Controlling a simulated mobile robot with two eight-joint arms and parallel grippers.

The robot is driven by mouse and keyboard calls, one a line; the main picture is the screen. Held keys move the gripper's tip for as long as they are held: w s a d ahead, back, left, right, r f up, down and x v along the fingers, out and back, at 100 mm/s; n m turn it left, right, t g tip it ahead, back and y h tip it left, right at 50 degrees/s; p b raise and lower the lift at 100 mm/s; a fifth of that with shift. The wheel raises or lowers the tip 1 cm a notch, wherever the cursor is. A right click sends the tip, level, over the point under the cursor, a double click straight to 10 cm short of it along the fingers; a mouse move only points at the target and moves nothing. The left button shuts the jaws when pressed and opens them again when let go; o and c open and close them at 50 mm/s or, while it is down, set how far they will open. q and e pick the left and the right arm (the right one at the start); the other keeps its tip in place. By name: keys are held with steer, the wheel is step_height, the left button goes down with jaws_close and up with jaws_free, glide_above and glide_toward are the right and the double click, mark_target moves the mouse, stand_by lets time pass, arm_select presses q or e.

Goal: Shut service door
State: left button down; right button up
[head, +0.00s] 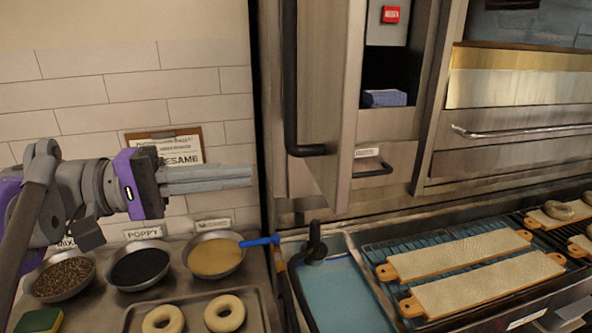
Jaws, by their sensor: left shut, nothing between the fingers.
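The service door (325,80) is a brushed steel panel with a long black bar handle (291,75). It stands open, swung outward at an angle. To its right a tall recess shows, with a red button (390,14) at the top and a blue box (384,98) on a shelf. My left gripper (249,176) is shut and empty. Its fingers point right, and in the picture their tips are just left of the door's handle side. I cannot tell the depth gap, but no contact shows. My right gripper is not in view.
Below lie bowls of seeds (215,257), a blue-handled tool (260,241) and a tray of bagels (255,301). A blue-water basin (345,290) and bagel boards (485,285) are at right. A sesame sign (180,150) stands by the wall. A steel oven front (520,150) is beyond.

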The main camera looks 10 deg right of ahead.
mark_target(322, 167)
arm_select(q)
steer(key=d, duration=0.8)
steer(key=shift+d, duration=0.4)
steer(key=shift+d, duration=0.1)
